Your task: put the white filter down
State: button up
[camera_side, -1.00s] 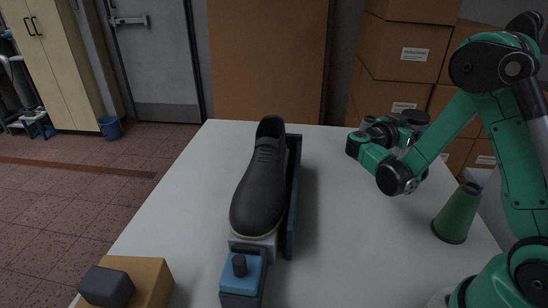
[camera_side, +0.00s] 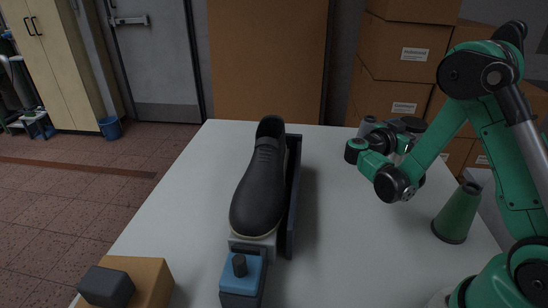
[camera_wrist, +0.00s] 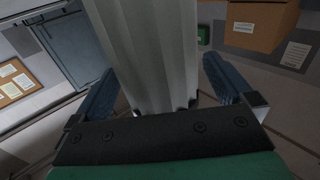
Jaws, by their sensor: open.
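The white filter (camera_wrist: 155,50) is a pale, ribbed column that fills the upper middle of the wrist view. It stands between the two fingers of my gripper (camera_wrist: 163,88). The blue-grey fingers are apart, one on each side of it, with a narrow gap visible at each side. The filter's far end runs out of the top of the picture. In the side view my gripper is at the back right of the table, partly behind my own wrist, and I cannot clearly make out the filter there.
A black shoe (camera_side: 261,186) sits on a stand at the table's middle. A blue-topped block (camera_side: 243,278) and an orange-brown box (camera_side: 146,281) with a dark block are in front. A green cone (camera_side: 457,214) stands at right. The white table (camera_side: 335,215) is clear right of the shoe.

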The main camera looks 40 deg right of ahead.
jog(key=w+a, duration=0.2)
jog(key=a, duration=0.9)
jog(key=w+a+r+n+t, duration=0.2)
jog(key=w+r+n+t, duration=0.25)
jog(key=r+t, duration=0.3)
jog(key=w+a+r+n+t, duration=0.25)
jog(key=w+r+t, duration=0.25)
jog(key=r+t, duration=0.3)
jog(key=w+a+r+n+t+y, duration=0.2)
jog(key=a+n+t+y, duration=0.4)
jog(key=n+t+y, duration=0.4)
jog(key=s+a+f+n+g+y, duration=0.4)
jog(key=s+a+f+g+y, duration=0.1)
jog(key=f+g+y, duration=0.4)
jog(key=s+d+f+m+g+h, duration=0.1)
jog(key=s+d+f+g, duration=0.1)
jog(key=s+f+g, duration=0.5)
jog(key=s, duration=0.3)
jog(key=shift+d, duration=0.3)
